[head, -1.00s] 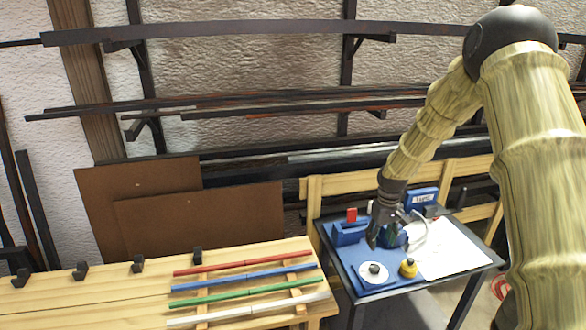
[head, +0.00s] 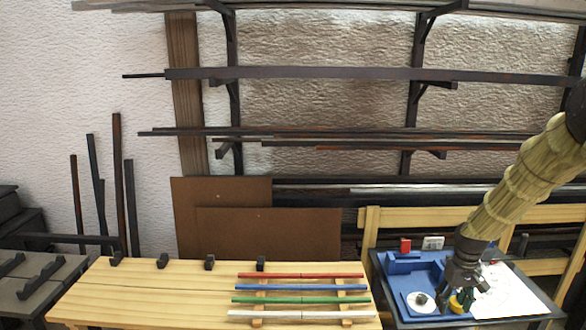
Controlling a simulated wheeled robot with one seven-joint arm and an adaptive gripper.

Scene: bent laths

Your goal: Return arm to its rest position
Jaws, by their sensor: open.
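My gripper (head: 460,292) points down over the small dark table (head: 388,296) at the right of the head view. It is open, and I see nothing held in it. My arm comes in from the right edge. The gripper hangs in front of the blue tray (head: 400,267) and hides part of it. A yellow round object (head: 456,304) shows right by the fingertips; I cannot tell whether they touch. A white disc with a dark centre (head: 420,301) lies just left of them.
The wooden bench (head: 150,295) carries red (head: 300,275), blue (head: 300,287), green (head: 300,299) and white laths (head: 300,314) on cross strips. Black hooks (head: 209,263) line its back edge. White paper (head: 508,290) lies right of the gripper. Metal racks (head: 320,73) and brown boards (head: 268,232) stand behind.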

